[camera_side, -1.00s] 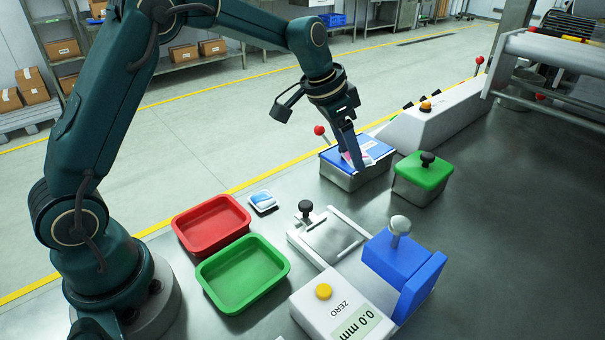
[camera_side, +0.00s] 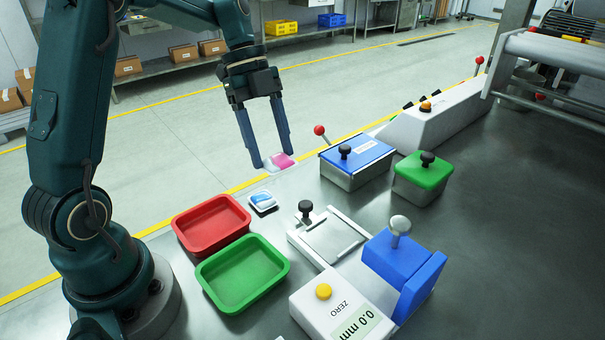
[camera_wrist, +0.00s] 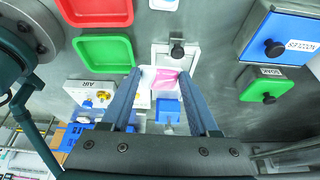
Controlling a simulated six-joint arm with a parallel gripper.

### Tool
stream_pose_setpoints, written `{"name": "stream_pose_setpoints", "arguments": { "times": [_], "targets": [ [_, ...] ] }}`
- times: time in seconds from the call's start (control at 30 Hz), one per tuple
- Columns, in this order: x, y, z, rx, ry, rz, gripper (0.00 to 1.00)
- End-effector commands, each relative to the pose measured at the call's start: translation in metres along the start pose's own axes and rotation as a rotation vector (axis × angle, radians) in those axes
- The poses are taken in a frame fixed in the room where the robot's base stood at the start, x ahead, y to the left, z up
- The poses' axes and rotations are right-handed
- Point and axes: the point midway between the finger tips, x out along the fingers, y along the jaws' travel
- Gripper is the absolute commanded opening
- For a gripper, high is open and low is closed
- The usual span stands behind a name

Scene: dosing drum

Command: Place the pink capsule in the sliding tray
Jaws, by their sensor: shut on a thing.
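The pink capsule (camera_side: 282,161), with a white end, is held between the fingertips of my gripper (camera_side: 272,164), raised above the bench. The capsule also shows in the wrist view (camera_wrist: 166,82), between the two long fingers of my gripper (camera_wrist: 164,78). The sliding tray (camera_side: 334,239) is a flat pale plate with a black knob, set in a white frame on the bench. It lies below and to the right of my gripper in the side view. In the wrist view the tray (camera_wrist: 165,54) is partly hidden behind the capsule.
A red bin (camera_side: 212,224) and a green bin (camera_side: 242,274) stand left of the tray. A small blue-and-white item (camera_side: 262,201) lies near the red bin.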

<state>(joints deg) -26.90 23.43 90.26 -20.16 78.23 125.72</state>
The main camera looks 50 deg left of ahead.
Motion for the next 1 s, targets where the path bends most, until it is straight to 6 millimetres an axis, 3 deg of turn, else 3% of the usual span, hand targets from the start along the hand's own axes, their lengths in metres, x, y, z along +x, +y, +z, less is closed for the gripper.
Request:
{"name": "stream_pose_setpoints", "arguments": {
  "times": [0.17, 0.5, 0.7, 0.87, 1.0],
  "targets": [
    [0.001, -0.001, 0.004, -0.033, 0.001, -0.013, 0.01],
    [0.065, -0.023, -0.041, -0.032, 0.000, -0.008, 0.01],
    [0.094, -0.035, -0.061, -0.035, 0.000, -0.013, 0.01],
    [0.104, -0.038, -0.065, -0.038, -0.001, -0.015, 0.01],
    [0.121, -0.037, -0.058, -0.042, -0.001, -0.012, 0.01]
  ]
}}
